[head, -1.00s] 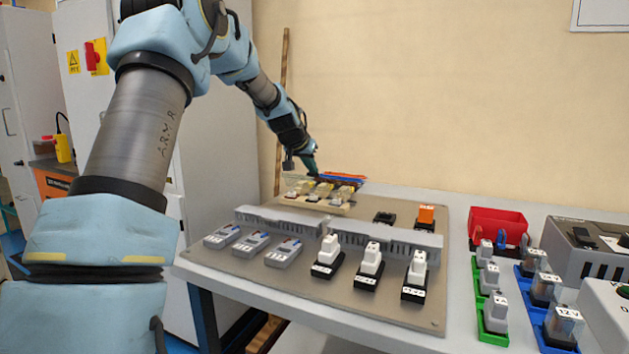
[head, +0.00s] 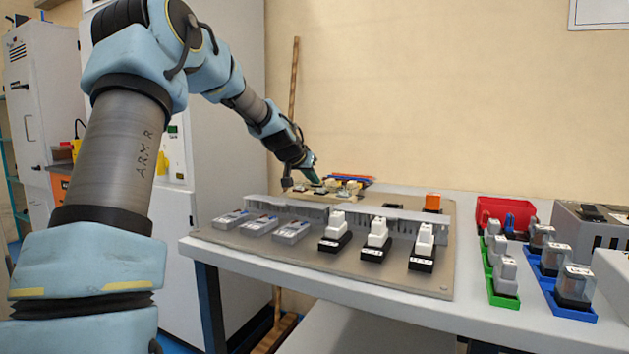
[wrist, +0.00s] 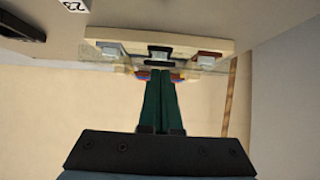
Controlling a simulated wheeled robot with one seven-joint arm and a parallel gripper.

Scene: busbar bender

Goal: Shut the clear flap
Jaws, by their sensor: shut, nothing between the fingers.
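My gripper (head: 313,181) is shut and empty, with its green fingers pointing down at the far left of the mounting board. In the wrist view the closed fingertips (wrist: 160,74) are at the edge of a cream terminal block (wrist: 185,46). The same cream block (head: 340,194) shows small in the head view, partly behind my gripper. The clear flap (wrist: 203,69) shows only as a faint see-through strip along the block's edge, near my fingertips. I cannot tell its exact angle or whether the fingers touch it.
Grey slotted ducts (head: 345,221) cross the board in front of the block. Several grey and black-and-white devices stand nearer. A red bin (head: 500,212), a green rail (head: 503,298) and a blue rail (head: 567,308) lie at right. The wall is behind.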

